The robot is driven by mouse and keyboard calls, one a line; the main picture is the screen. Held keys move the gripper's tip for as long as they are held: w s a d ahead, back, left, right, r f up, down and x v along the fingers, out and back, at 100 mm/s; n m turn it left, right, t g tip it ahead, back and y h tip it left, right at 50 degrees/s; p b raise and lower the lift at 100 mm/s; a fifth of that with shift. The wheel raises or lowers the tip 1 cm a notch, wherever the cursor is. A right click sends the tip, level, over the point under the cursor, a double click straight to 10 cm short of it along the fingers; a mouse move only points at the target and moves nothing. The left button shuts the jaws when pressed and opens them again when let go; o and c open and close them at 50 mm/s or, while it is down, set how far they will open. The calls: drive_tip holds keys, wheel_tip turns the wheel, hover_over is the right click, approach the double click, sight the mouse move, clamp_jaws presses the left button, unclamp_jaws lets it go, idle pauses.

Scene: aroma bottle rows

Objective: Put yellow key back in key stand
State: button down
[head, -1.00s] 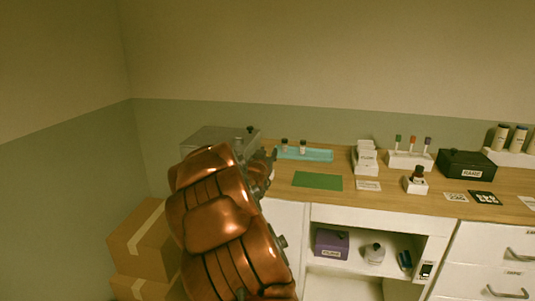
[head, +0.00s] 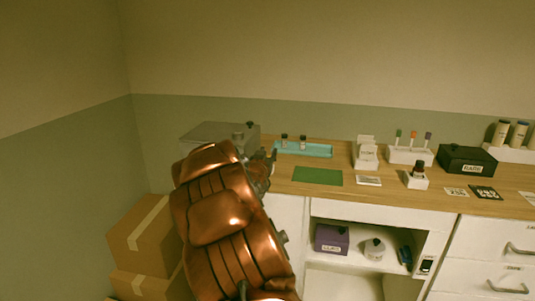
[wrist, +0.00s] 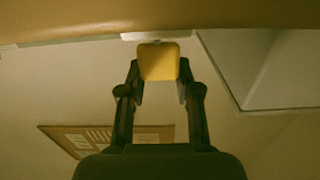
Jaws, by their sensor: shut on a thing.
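In the wrist view a yellow key (wrist: 158,62), seen as a rounded square block, sits between the fingertips of my gripper (wrist: 158,78), which is shut on it. A small white piece shows just behind the key; I cannot tell whether they touch. In the head view my gripper (head: 268,160) is near the counter's left part, mostly hidden behind my copper-coloured arm, and the key does not show there. No key stand is clearly identifiable. A white holder (head: 410,157) with green, orange and purple upright pieces stands toward the back of the counter, right of my gripper.
The wooden counter (head: 395,192) carries a teal tray (head: 318,156) with two small bottles, a green mat (head: 318,177), a white card stand (head: 366,160) and a black box (head: 466,160). A grey box (head: 215,137) is behind my arm. Cardboard boxes (head: 140,240) stand at lower left.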

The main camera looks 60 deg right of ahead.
drive_tip(key=shift+f, duration=0.1)
drive_tip(key=c, duration=0.7)
unclamp_jaws()
drive_tip(key=v, duration=1.2)
